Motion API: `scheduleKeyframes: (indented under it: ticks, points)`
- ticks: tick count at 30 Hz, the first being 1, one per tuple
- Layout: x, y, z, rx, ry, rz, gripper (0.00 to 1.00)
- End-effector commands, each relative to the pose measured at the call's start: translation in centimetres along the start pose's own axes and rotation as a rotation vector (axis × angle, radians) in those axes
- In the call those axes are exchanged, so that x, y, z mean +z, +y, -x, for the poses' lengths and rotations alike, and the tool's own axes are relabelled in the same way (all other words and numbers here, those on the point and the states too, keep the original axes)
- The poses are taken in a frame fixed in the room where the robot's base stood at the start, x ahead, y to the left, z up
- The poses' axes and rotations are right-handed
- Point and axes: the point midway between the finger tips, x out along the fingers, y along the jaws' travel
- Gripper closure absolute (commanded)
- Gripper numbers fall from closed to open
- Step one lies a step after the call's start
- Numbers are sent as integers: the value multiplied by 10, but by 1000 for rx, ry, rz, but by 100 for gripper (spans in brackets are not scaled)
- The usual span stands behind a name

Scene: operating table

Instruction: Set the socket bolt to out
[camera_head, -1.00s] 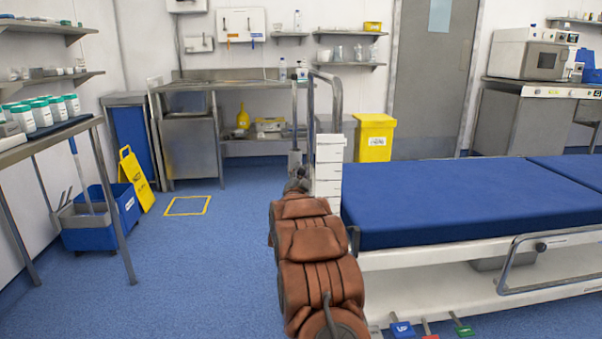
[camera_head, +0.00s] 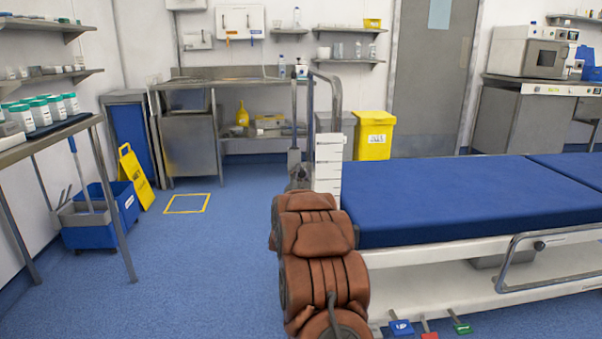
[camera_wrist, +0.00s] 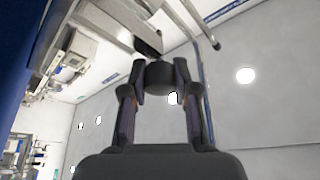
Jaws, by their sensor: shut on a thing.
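The socket bolt shows in the wrist view as a dark round knob (camera_wrist: 160,76) beside the pale metal frame of the operating table (camera_wrist: 104,22). My gripper (camera_wrist: 161,80) is shut on the knob, one finger on each side of it. In the head view my gripper (camera_head: 299,178) is small and partly hidden behind my brown arm, at the near left end of the table. The bolt cannot be made out there. Whether it is in or out cannot be told.
The blue mattress (camera_head: 450,195) lies right of my arm. A bent metal rail (camera_head: 337,95) and a white stepped panel (camera_head: 328,165) stand at the table's end. A yellow bin (camera_head: 375,137) is behind. Blue floor (camera_head: 215,260) to the left is clear up to the mop bucket (camera_head: 95,215).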

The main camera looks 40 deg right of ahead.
Motion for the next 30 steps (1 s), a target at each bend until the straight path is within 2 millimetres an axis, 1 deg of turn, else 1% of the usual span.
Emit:
scheduleKeyframes:
  ticks: [5, 6, 12, 13, 23, 26, 30]
  points:
    - [1, 2, 1, 4, 0, 0, 100]
    - [1, 2, 1, 4, 0, 0, 67]
    - [0, 2, 1, 3, 0, 0, 46]
    - [0, 1, 1, 3, 0, 0, 45]
    - [0, 1, 2, 2, 0, 0, 45]
    - [0, 1, 6, 2, 0, 0, 45]
    - [0, 0, 19, 1, 0, 0, 45]
